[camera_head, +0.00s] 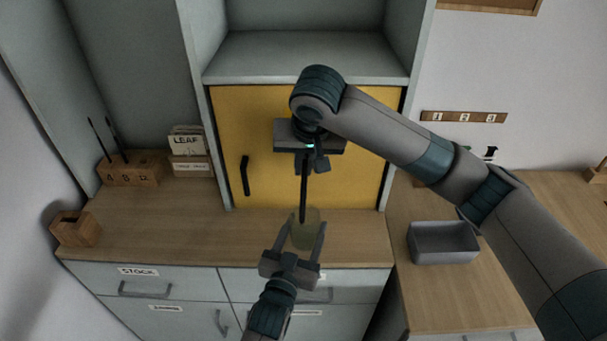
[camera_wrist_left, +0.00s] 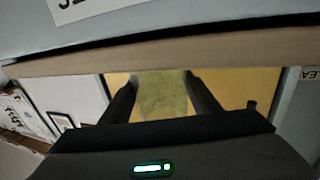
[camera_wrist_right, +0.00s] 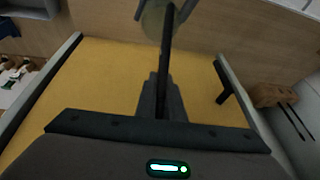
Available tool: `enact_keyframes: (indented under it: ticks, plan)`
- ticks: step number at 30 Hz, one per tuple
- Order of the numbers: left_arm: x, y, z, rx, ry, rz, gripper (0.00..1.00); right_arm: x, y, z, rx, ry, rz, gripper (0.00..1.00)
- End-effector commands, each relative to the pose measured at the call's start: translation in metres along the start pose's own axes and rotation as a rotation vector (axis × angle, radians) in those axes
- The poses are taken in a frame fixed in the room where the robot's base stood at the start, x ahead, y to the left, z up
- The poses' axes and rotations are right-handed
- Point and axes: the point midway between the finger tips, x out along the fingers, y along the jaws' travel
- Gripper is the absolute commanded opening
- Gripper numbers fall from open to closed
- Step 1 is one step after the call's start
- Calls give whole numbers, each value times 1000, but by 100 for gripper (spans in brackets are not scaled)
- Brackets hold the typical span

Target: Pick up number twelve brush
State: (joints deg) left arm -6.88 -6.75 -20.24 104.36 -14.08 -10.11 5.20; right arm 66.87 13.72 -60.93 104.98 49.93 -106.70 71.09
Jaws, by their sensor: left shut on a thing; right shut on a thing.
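My right gripper (camera_head: 308,165) is shut on a thin dark brush (camera_head: 304,195), which hangs upright; the brush also shows in the right wrist view (camera_wrist_right: 166,60). My left gripper (camera_head: 303,232) is shut on a translucent yellowish jar (camera_head: 307,238), seen between its fingers in the left wrist view (camera_wrist_left: 162,95). The brush's lower end is at the jar; I cannot tell whether it is inside. A wooden brush rack (camera_head: 132,170) marked 4, 8 and 12 stands at the left. Two dark brushes stand in it, and the 12 place looks empty.
A yellow cabinet door (camera_head: 270,120) with a black handle (camera_head: 245,175) is behind the grippers. A LEAF box (camera_head: 190,150) and a small wooden block (camera_head: 75,229) are on the left counter. A grey tray (camera_head: 442,243) sits at the right. The counter between is clear.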

Motion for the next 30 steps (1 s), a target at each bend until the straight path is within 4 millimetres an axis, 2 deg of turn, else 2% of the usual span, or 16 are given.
enact_keyframes:
  ticks: [1, 18, 24, 30]
  plan:
    - [0, 0, 1, 0, -1, 0, 27, -2, 1, 12, -3, -1, -2, 0]
    - [0, 0, 1, 0, -1, 0, 27, -53, 8, 129, -5, 5, 0, 0]
    - [0, 0, 1, 0, -1, 0, 27, -64, 9, 155, -2, 2, 0, 0]
    - [0, 0, 0, 0, -1, 0, 27, -68, 10, 166, 0, 0, 1, 0]
